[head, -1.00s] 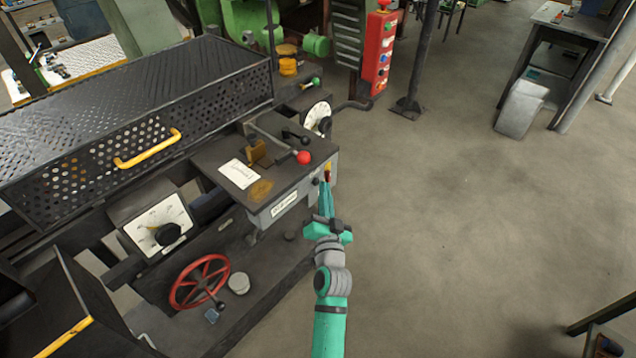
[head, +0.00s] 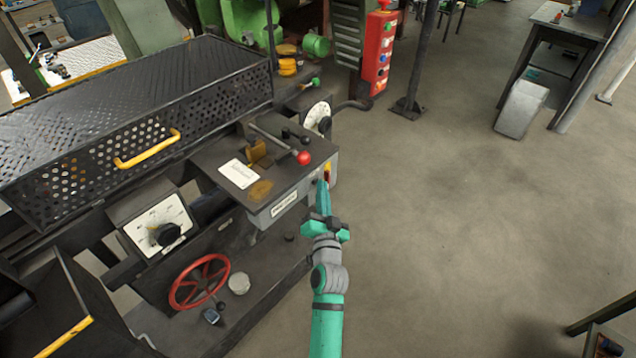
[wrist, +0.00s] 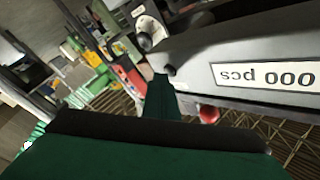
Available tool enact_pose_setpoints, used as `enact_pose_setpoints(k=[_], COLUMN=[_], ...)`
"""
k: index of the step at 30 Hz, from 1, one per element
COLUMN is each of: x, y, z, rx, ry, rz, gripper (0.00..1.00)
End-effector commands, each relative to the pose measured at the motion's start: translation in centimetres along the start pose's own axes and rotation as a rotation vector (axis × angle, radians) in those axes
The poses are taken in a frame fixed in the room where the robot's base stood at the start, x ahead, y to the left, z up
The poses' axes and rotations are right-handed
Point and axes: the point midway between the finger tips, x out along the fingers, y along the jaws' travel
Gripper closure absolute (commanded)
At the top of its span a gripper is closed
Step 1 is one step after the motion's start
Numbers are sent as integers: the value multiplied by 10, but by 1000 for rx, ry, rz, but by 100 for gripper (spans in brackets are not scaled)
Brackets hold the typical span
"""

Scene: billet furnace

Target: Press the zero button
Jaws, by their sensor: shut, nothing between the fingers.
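The counter plate (head: 284,203) sits on the front of a dark box at the machine's right end. In the wrist view the counter (wrist: 264,76) appears upside down and reads "000 pcs". A small dark round button (wrist: 170,71) sits beside it on the same grey face; I see no label on it. My gripper (head: 322,184) is shut and empty, its tips at the box's right front corner. In the wrist view my gripper's tips (wrist: 160,84) are close to the button; I cannot tell whether they touch it. In the head view they hide that spot.
A red-ball lever (head: 303,158) stands on the box top, and a white dial (head: 318,117) is behind it. A red handwheel (head: 199,282) is low at left. A red button post (head: 378,55) stands behind.

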Motion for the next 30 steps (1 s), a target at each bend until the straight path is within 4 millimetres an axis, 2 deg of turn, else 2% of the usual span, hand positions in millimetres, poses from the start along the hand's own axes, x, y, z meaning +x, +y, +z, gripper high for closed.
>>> enact_pose_setpoints(k=[9, 21, 30], x=[0, -13, -14], y=[0, 8, 10], z=[0, -8, -11], rx=[1, 0, 0], ry=[-1, 0, 2], rz=[0, 1, 3], gripper=[100, 100, 100])
